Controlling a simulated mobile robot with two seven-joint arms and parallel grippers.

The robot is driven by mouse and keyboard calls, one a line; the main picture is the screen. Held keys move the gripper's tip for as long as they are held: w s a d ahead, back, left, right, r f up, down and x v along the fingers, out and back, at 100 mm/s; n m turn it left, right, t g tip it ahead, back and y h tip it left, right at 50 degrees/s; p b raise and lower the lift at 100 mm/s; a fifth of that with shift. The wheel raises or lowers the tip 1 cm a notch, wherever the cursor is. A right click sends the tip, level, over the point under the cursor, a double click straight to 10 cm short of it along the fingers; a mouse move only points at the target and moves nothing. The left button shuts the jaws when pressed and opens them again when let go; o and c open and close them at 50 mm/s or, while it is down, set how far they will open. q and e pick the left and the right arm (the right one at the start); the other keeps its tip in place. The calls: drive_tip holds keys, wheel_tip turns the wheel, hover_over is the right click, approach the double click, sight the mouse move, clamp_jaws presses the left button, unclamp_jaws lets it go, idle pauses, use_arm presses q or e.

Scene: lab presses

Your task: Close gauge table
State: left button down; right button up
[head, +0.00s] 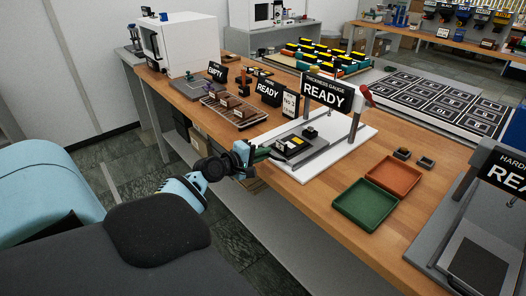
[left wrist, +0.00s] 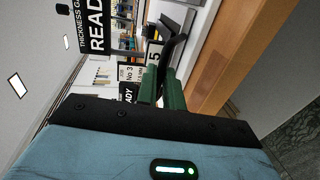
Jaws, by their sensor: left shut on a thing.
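The thickness gauge stands on a white base (head: 352,137) on the wooden bench, under a black sign (head: 327,94) reading "THICKNESS GAUGE READY". Its grey table (head: 308,150) lies low on the base, with a dark block with a yellow mark (head: 290,144) on it. My left gripper (head: 262,153) is at the table's near-left end, by the bench's front edge. In the left wrist view its green fingers (left wrist: 163,82) are shut on the dark handle (left wrist: 173,45); the exact contact is partly hidden. My right gripper is out of view.
A green tray (head: 364,219) and an orange tray (head: 415,187) lie right of the gauge. The hardness tester (head: 440,235) is at the far right. A wire rack with brown blocks (head: 230,113) and a white oven (head: 178,45) stand to the left.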

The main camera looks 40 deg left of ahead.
use_arm(q)
drive_tip(key=shift+f, duration=0.2)
drive_tip(key=c, duration=1.8)
unclamp_jaws()
drive_tip(key=shift+s, duration=0.15)
drive_tip(key=shift+o, duration=1.3)
drive_tip(key=shift+s+r, duration=0.2)
drive_tip(key=shift+w, duration=0.15)
drive_tip(key=v, duration=0.8)
